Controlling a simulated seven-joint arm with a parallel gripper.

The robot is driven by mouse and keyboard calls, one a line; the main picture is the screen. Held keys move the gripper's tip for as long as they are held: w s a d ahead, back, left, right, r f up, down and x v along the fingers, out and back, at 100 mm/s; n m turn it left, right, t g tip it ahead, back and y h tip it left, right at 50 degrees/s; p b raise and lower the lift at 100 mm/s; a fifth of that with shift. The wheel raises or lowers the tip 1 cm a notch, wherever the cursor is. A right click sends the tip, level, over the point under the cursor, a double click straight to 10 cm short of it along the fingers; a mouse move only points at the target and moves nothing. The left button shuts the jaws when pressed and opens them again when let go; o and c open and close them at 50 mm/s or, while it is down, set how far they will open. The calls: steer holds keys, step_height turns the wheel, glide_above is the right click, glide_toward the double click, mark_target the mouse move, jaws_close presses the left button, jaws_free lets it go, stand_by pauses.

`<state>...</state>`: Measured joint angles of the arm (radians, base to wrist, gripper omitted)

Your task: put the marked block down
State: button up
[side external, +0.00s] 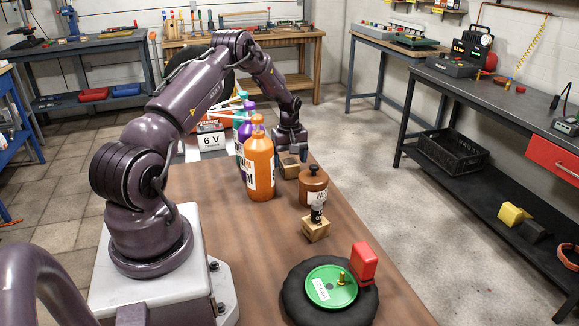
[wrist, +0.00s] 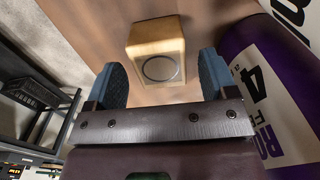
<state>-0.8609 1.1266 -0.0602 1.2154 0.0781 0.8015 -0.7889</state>
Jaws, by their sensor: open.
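The marked block is a small wooden cube with a dark ring on one face. It shows in the wrist view (wrist: 143,48) and in the side view (side external: 289,171), where it appears to rest on the brown table (side external: 225,235). My gripper (side external: 291,155) is over the block's far side in the side view. In the wrist view my gripper (wrist: 161,62) is open, its two blue fingers on either side of the block with a gap to each. The block's underside is hidden.
An orange bottle (side external: 260,168) and purple bottles stand left of the block; a purple one (wrist: 255,75) is close to the right finger. A brown jar (side external: 313,187) and another wooden block (side external: 315,232) carrying a small vial stand nearer. A green-topped black disc (side external: 330,290) lies in front.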

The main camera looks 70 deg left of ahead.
mark_target(290, 162)
steer(key=w+d+r+m, duration=0.1)
steer(key=d+r, duration=0.2)
steer(key=r, duration=0.4)
steer(key=w+d+r+m+t, duration=0.1)
steer(key=d+r+m, duration=0.15)
steer(key=r, duration=0.35)
steer(key=w+d+r, duration=0.1)
steer(key=d+r, duration=0.3)
steer(key=r, duration=0.3)
steer(key=s+d+r+m+t+y, duration=0.1)
steer(key=d+r+m, duration=0.2)
steer(key=d+r, duration=0.25)
steer(key=s+d+r+m+t, duration=0.1)
steer(key=s+d+r+m, duration=0.1)
steer(key=d+r, duration=0.35)
steer(key=s+d+m+t+h, duration=0.1)
steer(key=s+d+m+t, duration=0.1)
steer(key=s+d+m, duration=0.7)
steer(key=s+d, duration=0.6)
steer(key=d, duration=0.2)
steer(key=shift+s+d+r+t, duration=0.2)
steer(key=shift+d+r+t, duration=0.05)
steer(key=shift+r+t, duration=0.05)
steer(key=shift+m, duration=0.25)
